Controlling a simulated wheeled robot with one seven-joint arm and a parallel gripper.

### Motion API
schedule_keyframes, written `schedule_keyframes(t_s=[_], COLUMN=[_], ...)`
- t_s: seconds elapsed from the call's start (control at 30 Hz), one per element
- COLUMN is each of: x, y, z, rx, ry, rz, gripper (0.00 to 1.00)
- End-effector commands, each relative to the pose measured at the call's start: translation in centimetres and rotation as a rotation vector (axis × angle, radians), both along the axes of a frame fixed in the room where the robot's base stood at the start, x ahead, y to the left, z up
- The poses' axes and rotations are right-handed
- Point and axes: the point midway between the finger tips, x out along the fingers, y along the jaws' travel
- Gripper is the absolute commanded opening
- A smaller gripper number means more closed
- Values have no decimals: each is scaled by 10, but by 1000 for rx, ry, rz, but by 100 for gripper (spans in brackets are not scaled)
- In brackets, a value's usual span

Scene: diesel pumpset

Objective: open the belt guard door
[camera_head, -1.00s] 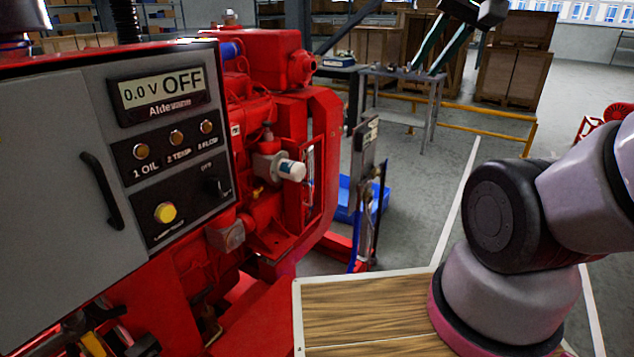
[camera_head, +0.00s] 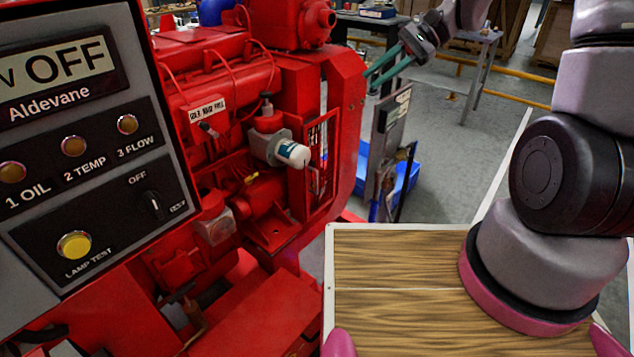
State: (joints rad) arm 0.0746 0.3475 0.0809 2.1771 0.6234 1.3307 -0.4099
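My gripper (camera_head: 371,79) is at the upper middle, with two teal fingers apart and nothing visible between them. It points left and down, and in the picture its fingertips lie just right of the upper edge of a tall red guard housing (camera_head: 345,125) at the engine's end. A narrow barred opening (camera_head: 318,150) shows in this housing. A grey upright panel (camera_head: 391,135) with a small label stands right of the housing, below my gripper. I cannot tell which part is the belt guard door, or whether my fingers touch anything.
The grey control panel (camera_head: 90,150) fills the left foreground. The red engine (camera_head: 215,90) carries a white-capped filter (camera_head: 292,154). A blue bin (camera_head: 405,180) sits on the floor behind the grey panel.

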Motion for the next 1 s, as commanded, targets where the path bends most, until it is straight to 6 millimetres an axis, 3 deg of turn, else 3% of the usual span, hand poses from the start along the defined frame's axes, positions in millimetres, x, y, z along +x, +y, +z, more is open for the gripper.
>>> schedule_keyframes(t_s=[0.03,0.3,0.53,0.8,1.0], x=[9,51,77,82,73], y=[6,33,46,49,46], z=[-18,-102,-190,-307,-373], rx=[47,293,482,656,719], ry=[53,266,419,557,609], rz=[-18,-164,-344,-612,-778], gripper=[26,26,26,26,26])
